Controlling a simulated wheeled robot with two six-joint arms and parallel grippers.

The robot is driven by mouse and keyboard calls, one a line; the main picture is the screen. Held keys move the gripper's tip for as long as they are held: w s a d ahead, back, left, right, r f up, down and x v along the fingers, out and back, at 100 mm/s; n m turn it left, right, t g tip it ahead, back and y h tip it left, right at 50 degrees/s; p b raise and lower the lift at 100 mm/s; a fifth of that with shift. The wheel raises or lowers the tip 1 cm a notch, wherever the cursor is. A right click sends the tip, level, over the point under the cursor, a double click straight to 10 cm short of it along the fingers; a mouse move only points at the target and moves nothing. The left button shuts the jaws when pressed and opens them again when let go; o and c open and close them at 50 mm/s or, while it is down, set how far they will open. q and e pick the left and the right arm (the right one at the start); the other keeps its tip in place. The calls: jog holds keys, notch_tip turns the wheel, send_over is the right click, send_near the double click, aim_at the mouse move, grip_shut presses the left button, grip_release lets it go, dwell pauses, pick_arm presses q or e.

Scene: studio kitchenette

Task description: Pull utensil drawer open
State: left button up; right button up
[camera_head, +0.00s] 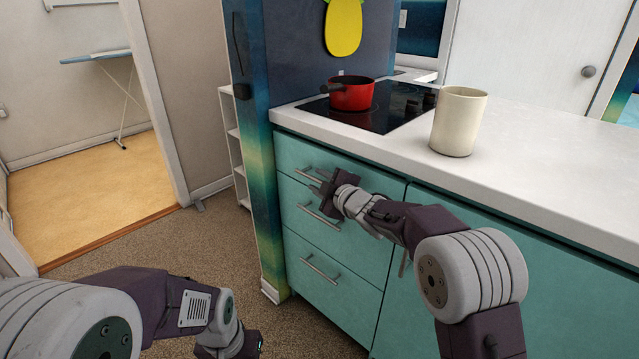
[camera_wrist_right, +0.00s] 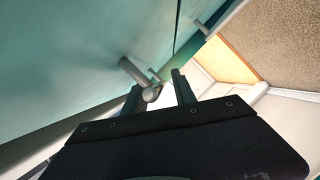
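The teal cabinet has a stack of drawers with bar handles; the top drawer (camera_head: 345,172) looks shut, as do those below. Its handle (camera_head: 304,172) is partly hidden by my right gripper (camera_head: 322,188), which is at the drawer front. In the right wrist view, the fingers of the right gripper (camera_wrist_right: 160,94) are apart. A bar handle (camera_wrist_right: 133,72) has its end by the left finger, with a gap to the right finger. I cannot tell whether they touch. My left gripper (camera_head: 254,343) is low at the bottom edge, mostly cut off.
On the white counter (camera_head: 540,150) stand a cream canister (camera_head: 458,122) and, on the black hob (camera_head: 385,112), a red pot (camera_head: 351,94). A coloured panel (camera_head: 262,200) flanks the drawers on the left. Carpeted floor (camera_head: 190,250) is open to the left.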

jog(key=shift+c, duration=0.2)
grip_shut()
dwell(1.1)
